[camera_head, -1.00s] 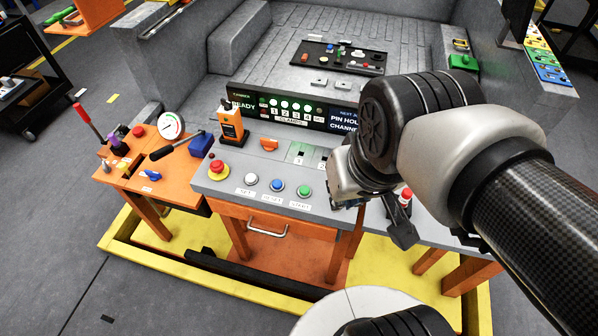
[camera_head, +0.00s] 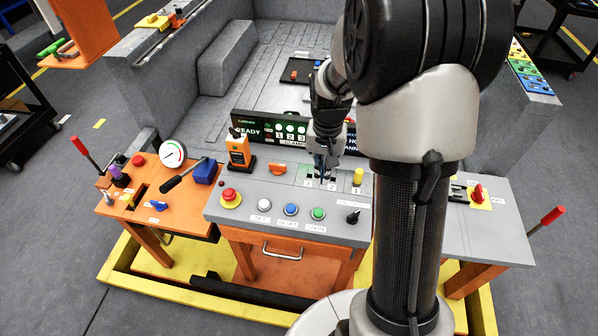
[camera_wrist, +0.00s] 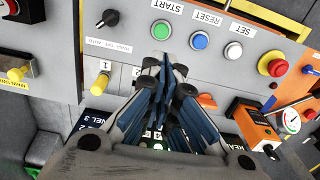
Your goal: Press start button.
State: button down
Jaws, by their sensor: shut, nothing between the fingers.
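The green start button (camera_head: 318,213) is at the right end of a row of three push buttons on the grey console's front strip. In the wrist view, the green button (camera_wrist: 161,30) sits under a START label, just beyond my fingertips. My gripper (camera_head: 322,172) points down over the console's numbered slots, behind the button row. In the wrist view, my gripper (camera_wrist: 166,66) has its blue-grey fingers together with nothing between them. The fingertips look apart from the button; their height above the console is hard to tell.
A blue reset button (camera_head: 291,209), a white set button (camera_head: 264,205) and a red emergency button (camera_head: 230,196) lie left of green. A black selector knob (camera_head: 352,216) is to its right. A yellow peg (camera_head: 358,177) stands near my gripper. An orange device (camera_head: 239,151) stands behind.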

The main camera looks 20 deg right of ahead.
aim_at(319, 210)
jog(key=shift+w+d+f, duration=0.15)
jog(key=shift+w+f, duration=0.05)
jog(key=shift+f, duration=0.45)
notch_tip(319, 210, down, 14)
jog(key=b, duration=0.4)
jog(key=shift+f+b, duration=0.55)
jog(key=shift+f, duration=0.4)
jog(key=shift+s+f, duration=0.1)
jog(key=shift+s, duration=0.2)
notch_tip(319, 210, up, 15)
jog(key=p, duration=0.6)
jog(key=shift+w, duration=0.35)
